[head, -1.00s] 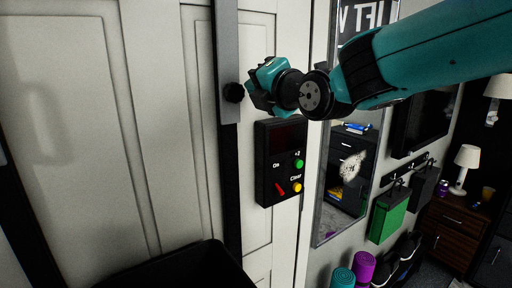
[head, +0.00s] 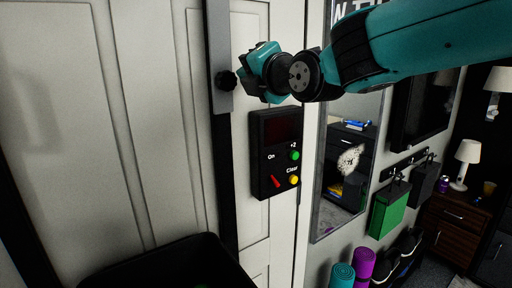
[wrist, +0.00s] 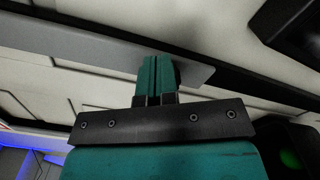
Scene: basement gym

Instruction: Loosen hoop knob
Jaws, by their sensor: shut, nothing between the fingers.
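The hoop knob (head: 225,80) is a small round black knob on a grey metal plate (head: 221,38), which runs down a dark vertical strip on the white door. My gripper (head: 243,84) is just right of the knob in the head view; a small gap shows between them, and I cannot tell whether they touch. In the wrist view my gripper (wrist: 157,66) has its two teal fingers together with nothing between them, in front of the grey plate (wrist: 195,73). A dark shape shows beside the fingertips there, perhaps the knob, mostly hidden.
A black control box (head: 275,153) with a red lever and green and yellow buttons is below my gripper. A black bin (head: 160,262) stands at the bottom. A mirror (head: 345,165) and a green box (head: 388,210) hang to the right.

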